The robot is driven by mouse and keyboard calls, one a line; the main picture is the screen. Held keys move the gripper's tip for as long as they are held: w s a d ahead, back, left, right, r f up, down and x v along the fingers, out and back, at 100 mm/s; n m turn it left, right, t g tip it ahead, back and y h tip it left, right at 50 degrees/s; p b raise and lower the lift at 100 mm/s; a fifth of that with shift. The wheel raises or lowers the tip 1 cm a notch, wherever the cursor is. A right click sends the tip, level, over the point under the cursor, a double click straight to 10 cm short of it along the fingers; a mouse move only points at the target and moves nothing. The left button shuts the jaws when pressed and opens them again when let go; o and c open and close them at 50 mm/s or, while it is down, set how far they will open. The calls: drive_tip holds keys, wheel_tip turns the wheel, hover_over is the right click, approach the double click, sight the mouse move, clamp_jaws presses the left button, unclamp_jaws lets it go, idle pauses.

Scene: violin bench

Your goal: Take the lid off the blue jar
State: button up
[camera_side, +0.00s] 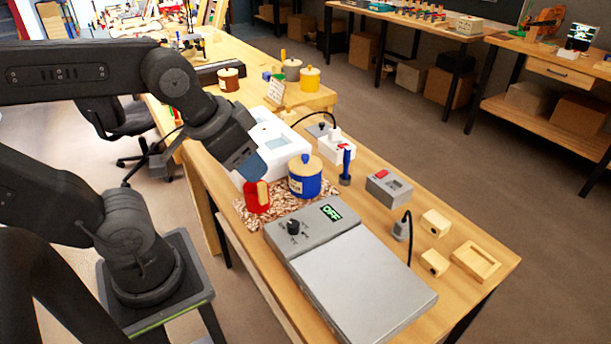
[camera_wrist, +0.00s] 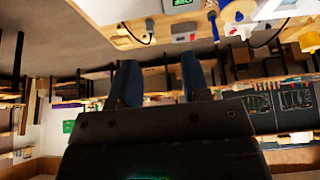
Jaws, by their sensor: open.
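The blue jar (camera_side: 305,186) stands upright on a speckled mat in the side view.
A red container (camera_side: 254,202) stands beside the jar on the mat (camera_side: 285,208). A white machine (camera_side: 270,145) is behind, a grey device (camera_side: 325,240) in front. A blue upright tool (camera_side: 346,165) and small grey box (camera_side: 388,187) stand right. Wooden blocks (camera_side: 435,222) lie farther right.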

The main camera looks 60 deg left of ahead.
drive_tip(key=shift+o, duration=1.1)
